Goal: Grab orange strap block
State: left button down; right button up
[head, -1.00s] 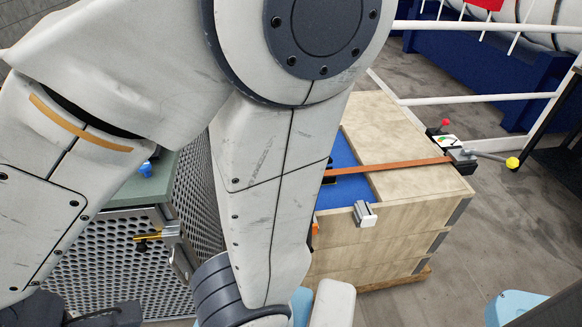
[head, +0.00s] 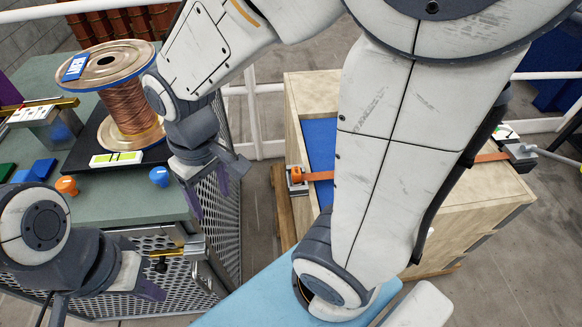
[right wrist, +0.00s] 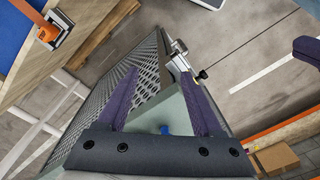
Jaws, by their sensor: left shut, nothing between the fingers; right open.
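The orange strap block (head: 297,175) sits at the left edge of the wooden crate (head: 480,215), at the end of an orange strap. It also shows at the upper left of the right wrist view (right wrist: 50,33). My right gripper (head: 208,192) is open and empty, left of the block and apart from it, by the bench corner. Its two purple fingers show spread in the right wrist view (right wrist: 158,76). My left gripper (head: 148,288) is at the lower left, shut and empty, in front of the bench. My right arm hides the strap's middle.
The green-topped bench (head: 120,220) with perforated sides carries a copper wire spool (head: 130,100), an orange knob (head: 66,185) and blue knobs. A strap tensioner (head: 520,155) sits at the crate's right side. Grey floor shows between bench and crate.

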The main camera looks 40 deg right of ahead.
jog(key=w+d+f+m+b, duration=0.1)
jog(key=w+d+f+m, duration=0.15)
jog(key=d, duration=0.25)
jog(key=w+d+f+m+b, duration=0.1)
jog(key=w+d+f+m, duration=0.15)
jog(key=d, duration=0.25)
jog(key=m+b, duration=0.1)
jog(key=m, duration=0.3)
send_over(296, 170)
jog(key=a, duration=0.1)
notch_tip(296, 170, down, 4)
jog(key=shift+h, duration=0.3)
jog(key=f, duration=0.2)
jog(key=d+f+b, duration=0.1)
jog(key=f, duration=0.2)
jog(key=shift+f, duration=2.75)
pick_arm(q)
notch_tip(296, 170, down, 5)
jog(key=shift+d+f, duration=0.1)
jog(key=shift+d, duration=0.05)
pick_arm(e)
grip_shut()
